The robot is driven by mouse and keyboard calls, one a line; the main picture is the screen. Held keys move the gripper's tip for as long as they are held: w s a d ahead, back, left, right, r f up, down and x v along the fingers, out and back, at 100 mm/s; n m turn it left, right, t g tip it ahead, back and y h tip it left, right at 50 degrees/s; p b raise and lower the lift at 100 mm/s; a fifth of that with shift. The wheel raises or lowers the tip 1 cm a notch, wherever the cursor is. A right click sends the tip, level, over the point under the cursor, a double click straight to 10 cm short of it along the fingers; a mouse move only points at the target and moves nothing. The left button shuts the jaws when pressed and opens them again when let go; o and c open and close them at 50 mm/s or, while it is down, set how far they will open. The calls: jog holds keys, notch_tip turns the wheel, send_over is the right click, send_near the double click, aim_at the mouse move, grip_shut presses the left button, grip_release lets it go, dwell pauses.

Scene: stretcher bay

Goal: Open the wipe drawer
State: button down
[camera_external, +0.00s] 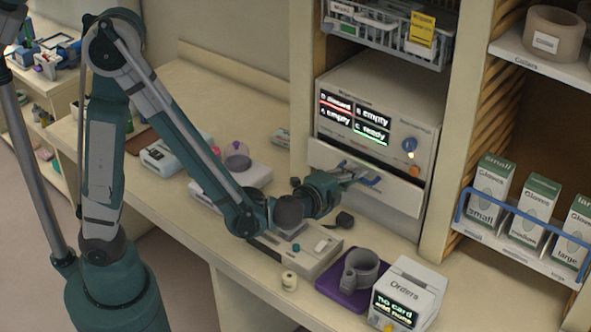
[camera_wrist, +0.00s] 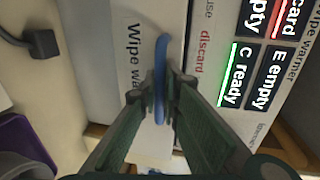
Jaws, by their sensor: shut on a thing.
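The wipe drawer (camera_external: 397,188) is a white-fronted drawer under the wipe warmer box (camera_external: 392,106), with a blue handle. It also shows in the wrist view (camera_wrist: 140,50), where its label begins "Wipe wa". My gripper (camera_external: 350,178) is at the drawer front. In the wrist view my gripper (camera_wrist: 163,90) is shut on the blue handle (camera_wrist: 161,55), one finger on each side of it. The drawer front seems close to the warmer's face; I cannot tell whether there is a gap.
A purple mat (camera_external: 343,287) with a grey cuff-like piece, and an Orders box (camera_external: 411,290), stand on the counter in front. A grey flat device (camera_external: 310,250) lies below my gripper. Glove boxes (camera_external: 535,213) stand on the right shelf; a wire basket (camera_external: 390,30) is above.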

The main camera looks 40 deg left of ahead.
jog(key=f+b+v, duration=0.1)
jog(key=f+v, duration=0.2)
jog(key=v, duration=1.3)
jog(key=s+f+b+v, duration=0.1)
jog(key=f+v, duration=0.2)
jog(key=v, duration=1.3)
jog(key=shift+s+f, duration=0.25)
jog(key=shift+f, duration=0.1)
jog(key=c, duration=2.8)
grip_release()
jog(key=shift+s, duration=0.15)
jog(key=shift+v, duration=5.85)
jog(key=shift+r, duration=0.1)
